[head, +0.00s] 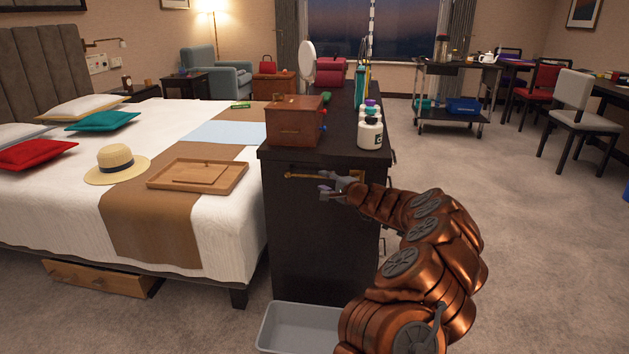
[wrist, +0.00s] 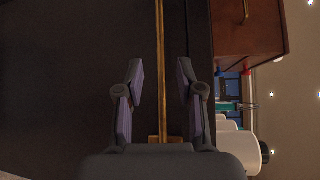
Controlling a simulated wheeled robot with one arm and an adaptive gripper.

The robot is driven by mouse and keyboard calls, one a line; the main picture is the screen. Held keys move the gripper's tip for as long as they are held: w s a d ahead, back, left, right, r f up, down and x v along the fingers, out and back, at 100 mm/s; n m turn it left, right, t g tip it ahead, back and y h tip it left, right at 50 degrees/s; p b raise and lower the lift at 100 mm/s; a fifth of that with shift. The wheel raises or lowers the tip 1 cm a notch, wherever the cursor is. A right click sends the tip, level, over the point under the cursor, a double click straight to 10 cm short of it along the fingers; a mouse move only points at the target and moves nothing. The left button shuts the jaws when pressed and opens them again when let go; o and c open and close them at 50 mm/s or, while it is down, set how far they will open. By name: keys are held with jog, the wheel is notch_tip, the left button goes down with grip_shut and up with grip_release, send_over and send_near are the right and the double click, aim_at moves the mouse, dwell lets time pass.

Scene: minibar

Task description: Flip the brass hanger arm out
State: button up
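The brass hanger arm (head: 302,176) is a thin bar lying along the end face of the dark cabinet (head: 318,240), just below its top. In the wrist view the bar (wrist: 159,40) runs up the middle of the picture, with a small brass bracket (wrist: 154,139) at its lower end. My gripper (head: 323,182) is at the cabinet's end face, by the bar's right part. In the wrist view my gripper (wrist: 160,68) is open, its two fingers on either side of the bar with a gap to each. I cannot tell how deep the bar sits between them.
A wooden box (head: 294,123) and white bottles (head: 370,133) stand on the cabinet top above my gripper. A grey bin (head: 300,326) stands on the floor at the cabinet's foot. The bed (head: 215,225) is close on the left. Carpet (head: 530,240) is clear on the right.

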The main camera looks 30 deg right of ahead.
aim_at(319, 176)
jog(key=shift+w+a+f+b, duration=0.1)
jog(key=shift+w+f+b, duration=0.05)
jog(key=shift+w, duration=0.8)
jog(key=shift+w+a+f+b, duration=0.1)
jog(key=shift+w+a, duration=0.05)
jog(key=shift+w, duration=0.8)
jog(key=shift+w+a+f+b, duration=0.1)
jog(key=shift+w+f+b, duration=0.05)
jog(key=shift+w, duration=0.8)
grip_shut()
